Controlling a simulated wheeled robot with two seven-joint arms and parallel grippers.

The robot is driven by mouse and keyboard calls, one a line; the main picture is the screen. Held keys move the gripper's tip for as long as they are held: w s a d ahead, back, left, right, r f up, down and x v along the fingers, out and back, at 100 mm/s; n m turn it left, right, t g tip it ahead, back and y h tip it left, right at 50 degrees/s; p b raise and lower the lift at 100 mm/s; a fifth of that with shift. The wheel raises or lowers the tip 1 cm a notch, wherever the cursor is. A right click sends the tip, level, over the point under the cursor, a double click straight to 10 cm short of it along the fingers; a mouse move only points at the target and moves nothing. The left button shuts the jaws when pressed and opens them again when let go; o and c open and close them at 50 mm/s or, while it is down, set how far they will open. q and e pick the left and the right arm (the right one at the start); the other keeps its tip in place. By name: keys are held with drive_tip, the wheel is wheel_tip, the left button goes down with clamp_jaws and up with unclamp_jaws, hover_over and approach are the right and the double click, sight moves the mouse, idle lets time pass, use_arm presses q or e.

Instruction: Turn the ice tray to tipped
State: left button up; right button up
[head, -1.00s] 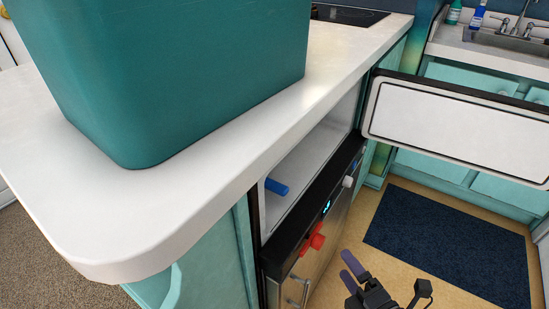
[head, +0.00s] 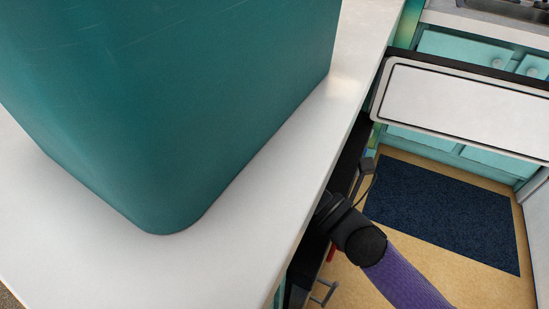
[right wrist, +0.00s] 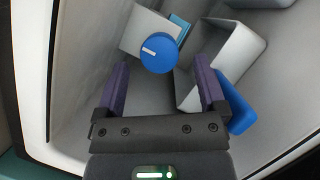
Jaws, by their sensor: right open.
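In the right wrist view a round blue knob (right wrist: 159,53) with a white mark sits on a pale block (right wrist: 146,33) inside a pale compartment. It looks like the ice tray's knob; the tray itself I cannot make out for certain. My right gripper (right wrist: 161,62) is open, its two purple fingers pointing at the knob, one to each side in the picture. I cannot tell whether the fingertips reach around it. In the head view my right arm goes in under the counter edge, and the gripper is hidden there. My left gripper is not in view.
A pale bin (right wrist: 212,64) with a blue handle (right wrist: 236,108) is close to the right finger. In the head view a large teal container (head: 170,100) stands on the white counter (head: 255,215). An open white-panelled door (head: 465,105) juts out at right, above a dark blue mat (head: 445,210).

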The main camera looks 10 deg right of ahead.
drive_tip(key=shift+b+x, duration=0.35)
drive_tip(key=shift+x, duration=1.5)
drive_tip(key=shift+c, duration=0.3)
clamp_jaws()
